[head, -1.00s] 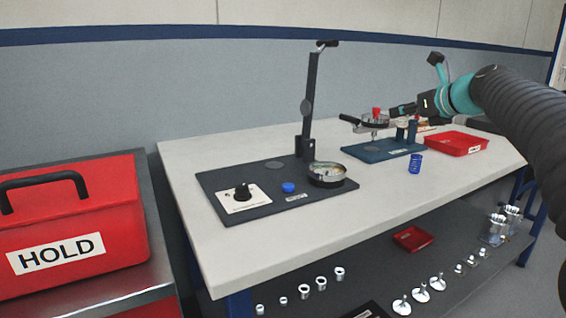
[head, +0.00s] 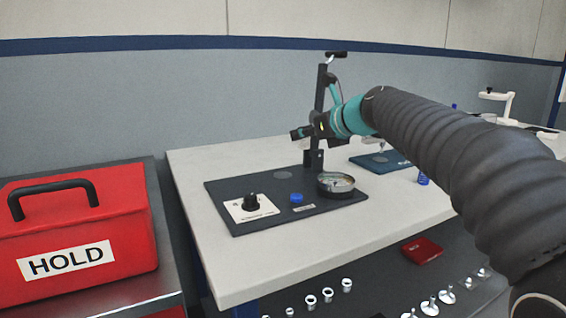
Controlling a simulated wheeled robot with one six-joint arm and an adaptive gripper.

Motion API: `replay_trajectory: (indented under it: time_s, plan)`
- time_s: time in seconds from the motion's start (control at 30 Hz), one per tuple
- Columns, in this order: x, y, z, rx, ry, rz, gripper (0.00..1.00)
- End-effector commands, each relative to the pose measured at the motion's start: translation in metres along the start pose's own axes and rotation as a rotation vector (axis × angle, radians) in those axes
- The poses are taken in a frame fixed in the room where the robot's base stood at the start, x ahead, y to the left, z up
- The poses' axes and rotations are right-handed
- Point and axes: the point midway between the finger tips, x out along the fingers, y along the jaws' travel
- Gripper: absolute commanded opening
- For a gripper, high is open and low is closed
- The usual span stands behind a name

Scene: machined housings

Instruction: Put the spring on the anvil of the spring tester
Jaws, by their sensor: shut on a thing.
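The spring tester (head: 230,195) stands on the pale bench, with a dark base plate, a tall column with a lever on top, a dial gauge (head: 335,183), a black knob on a white panel and a small blue cap (head: 296,198). A flat grey disc (head: 283,174) shows on its base. My gripper (head: 297,134) is in front of the column, above the base and apart from it. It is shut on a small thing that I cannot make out. A blue coil-like piece (head: 423,179), perhaps a spring, stands on the bench to the right, partly hidden by my arm.
A red HOLD box (head: 85,225) is at left on a metal cabinet. A lower shelf holds a red tray (head: 422,250) and several metal parts. The bench's front left is clear.

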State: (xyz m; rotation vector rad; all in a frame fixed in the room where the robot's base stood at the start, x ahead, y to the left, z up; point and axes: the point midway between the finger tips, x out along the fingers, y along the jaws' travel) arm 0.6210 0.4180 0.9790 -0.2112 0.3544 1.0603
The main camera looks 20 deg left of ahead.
Motion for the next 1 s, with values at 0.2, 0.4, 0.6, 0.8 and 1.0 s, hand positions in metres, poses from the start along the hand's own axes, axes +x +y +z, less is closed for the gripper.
replay_trajectory:
  time_s: [0.2,0.4,0.6,0.8,1.0]
  plan:
    - [0.04,0.023,-0.01,0.001,0.001,0.002,0.0]
    - [0.054,0.031,-0.014,0.0,0.0,-0.001,0.0]
    - [0.061,0.031,-0.031,0.001,0.002,-0.001,0.0]
    - [0.07,0.031,-0.051,0.001,0.001,-0.001,0.0]
    - [0.069,0.031,-0.051,0.0,0.0,-0.001,0.0]
